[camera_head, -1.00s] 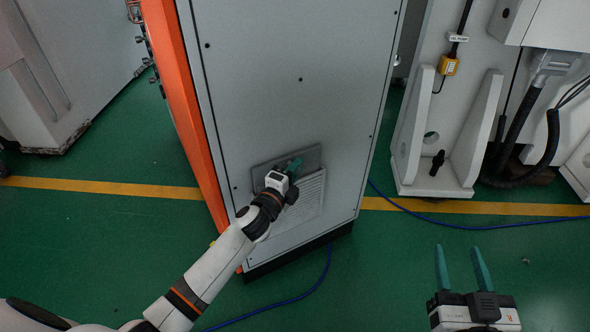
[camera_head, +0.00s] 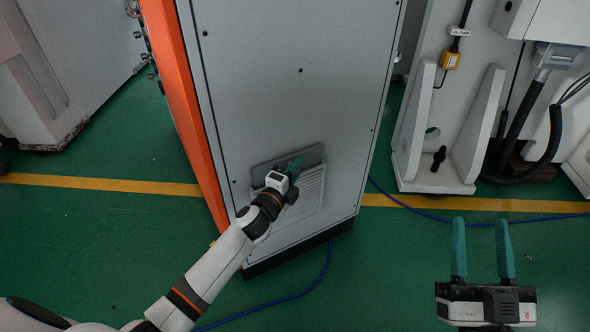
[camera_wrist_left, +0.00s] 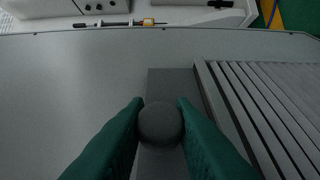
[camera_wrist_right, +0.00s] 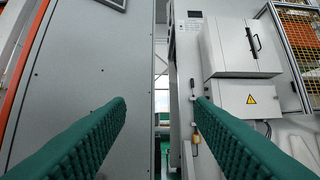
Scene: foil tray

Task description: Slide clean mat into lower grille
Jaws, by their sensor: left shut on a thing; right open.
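The clean mat (camera_head: 312,156) is a dark grey panel with its upper part showing above the slats of the lower grille (camera_head: 311,190), low on the grey cabinet. My left gripper (camera_head: 293,166) is in front of the mat. In the left wrist view, my left gripper (camera_wrist_left: 160,112) is shut on a dark round knob (camera_wrist_left: 160,124) on the mat (camera_wrist_left: 170,78). The slatted grille (camera_wrist_left: 265,100) lies to the right there. My arm and gripper hide part of the mat and grille. My right gripper (camera_head: 480,226) is open, empty and apart from the cabinet.
The grey cabinet (camera_head: 300,100) has an orange edge (camera_head: 178,110) on its left. A blue cable (camera_head: 290,297) lies on the green floor. White machinery (camera_head: 440,130) stands at the right. Open floor (camera_head: 400,260) lies between the cabinet and my right gripper.

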